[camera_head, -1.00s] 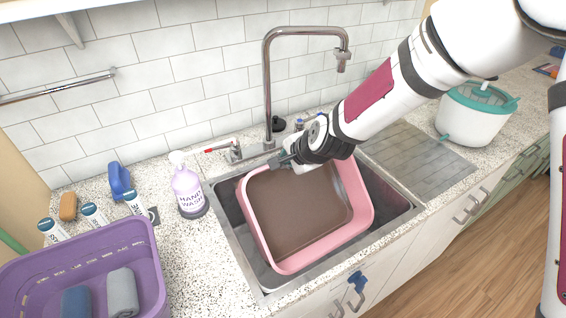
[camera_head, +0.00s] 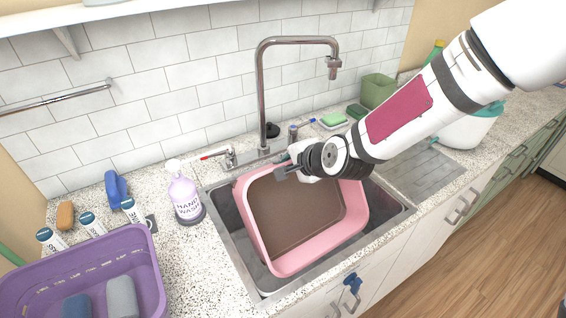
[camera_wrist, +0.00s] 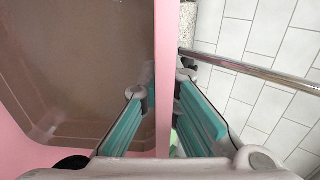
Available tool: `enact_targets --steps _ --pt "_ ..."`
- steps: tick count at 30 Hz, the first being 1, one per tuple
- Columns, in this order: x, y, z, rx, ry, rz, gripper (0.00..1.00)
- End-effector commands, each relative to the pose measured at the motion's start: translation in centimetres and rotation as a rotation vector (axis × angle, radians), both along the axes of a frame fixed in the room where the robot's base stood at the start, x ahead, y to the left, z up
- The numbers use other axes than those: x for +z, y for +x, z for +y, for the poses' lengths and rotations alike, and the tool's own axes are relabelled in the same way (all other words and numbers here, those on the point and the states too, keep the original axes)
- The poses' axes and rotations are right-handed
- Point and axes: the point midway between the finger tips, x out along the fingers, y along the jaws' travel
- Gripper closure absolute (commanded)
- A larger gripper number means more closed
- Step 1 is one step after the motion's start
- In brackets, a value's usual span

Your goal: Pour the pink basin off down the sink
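The pink basin (camera_head: 290,264) sits in the metal sink (camera_head: 228,232), tilted, with its back rim raised and its front side lower. Murky brown liquid (camera_head: 295,208) lies inside it; I see no stream over the rim. My gripper (camera_head: 284,169) is shut on the back rim near the faucet side. In the wrist view the pink rim (camera_wrist: 164,50) runs between the two teal finger pads of my gripper (camera_wrist: 165,100), one inside and one outside. The brown liquid (camera_wrist: 85,60) also shows there. The basin's underside is hidden.
The tall faucet (camera_head: 262,95) stands behind the sink, close to my gripper. A hand wash bottle (camera_head: 185,195) and a purple tub (camera_head: 150,262) stand on the left. A green container (camera_head: 378,90) and a white-and-teal pot (camera_head: 468,130) are on the right, partly behind my arm.

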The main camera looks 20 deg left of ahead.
Motion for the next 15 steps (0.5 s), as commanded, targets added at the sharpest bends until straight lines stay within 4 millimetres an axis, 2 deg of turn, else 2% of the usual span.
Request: enact_targets --steps 1,15 --pt "0.6 0.0 0.0 -0.002 0.011 -0.012 1.00" --pt "2.1 -1.0 -1.2 -0.001 0.082 -0.070 1.00"
